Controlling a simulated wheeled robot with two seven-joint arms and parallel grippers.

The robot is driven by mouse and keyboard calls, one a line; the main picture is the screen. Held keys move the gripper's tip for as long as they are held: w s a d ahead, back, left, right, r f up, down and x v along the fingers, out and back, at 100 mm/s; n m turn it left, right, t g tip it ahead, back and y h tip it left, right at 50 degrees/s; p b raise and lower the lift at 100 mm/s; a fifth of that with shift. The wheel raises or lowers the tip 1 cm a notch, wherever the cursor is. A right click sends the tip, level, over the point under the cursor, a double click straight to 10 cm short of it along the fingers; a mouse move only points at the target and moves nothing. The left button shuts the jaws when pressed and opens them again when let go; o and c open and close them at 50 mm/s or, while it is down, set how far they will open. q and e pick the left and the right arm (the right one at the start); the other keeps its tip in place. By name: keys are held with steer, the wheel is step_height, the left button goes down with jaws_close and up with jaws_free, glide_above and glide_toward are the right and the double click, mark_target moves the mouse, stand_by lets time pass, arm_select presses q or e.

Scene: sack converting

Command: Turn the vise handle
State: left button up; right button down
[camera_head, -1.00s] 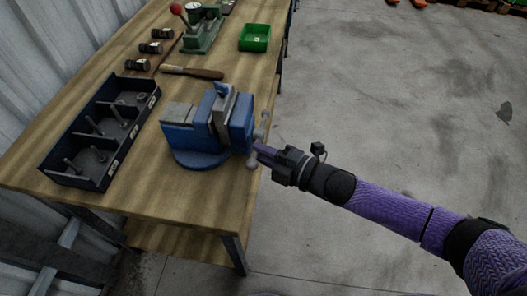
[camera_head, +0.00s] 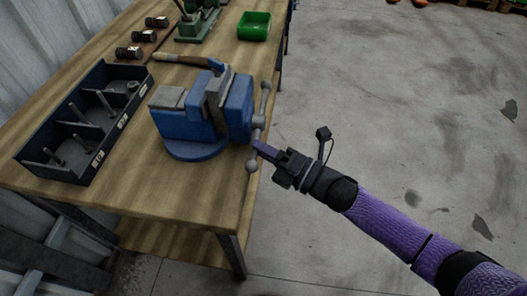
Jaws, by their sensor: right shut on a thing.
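The blue vise (camera_head: 203,118) stands on the wooden bench near its right edge, with a grey jaw block and a round blue base. Its grey handle (camera_head: 265,101) is a bar with ball ends, hanging past the bench edge on the vise's right side. The lower ball (camera_head: 252,167) shows below my fingers. My right gripper (camera_head: 262,149) comes in from the right with its purple fingers at the handle's middle to lower part. It is shut on the handle; the exact contact is small and partly hidden. My left gripper is not in view.
A black divided bin (camera_head: 118,138) with upright pegs stands left of the vise.

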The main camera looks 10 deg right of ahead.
steer(key=shift+f+n+b, duration=0.4)
steer(key=shift+b, duration=0.05)
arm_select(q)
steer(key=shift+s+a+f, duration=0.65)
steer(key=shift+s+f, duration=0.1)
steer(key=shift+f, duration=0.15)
arm_select(e)
steer(key=shift+w+n, duration=0.1)
steer(key=shift+n, duration=0.2)
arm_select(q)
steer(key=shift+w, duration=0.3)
arm_select(e)
steer(key=c, duration=0.6)
jaws_free()
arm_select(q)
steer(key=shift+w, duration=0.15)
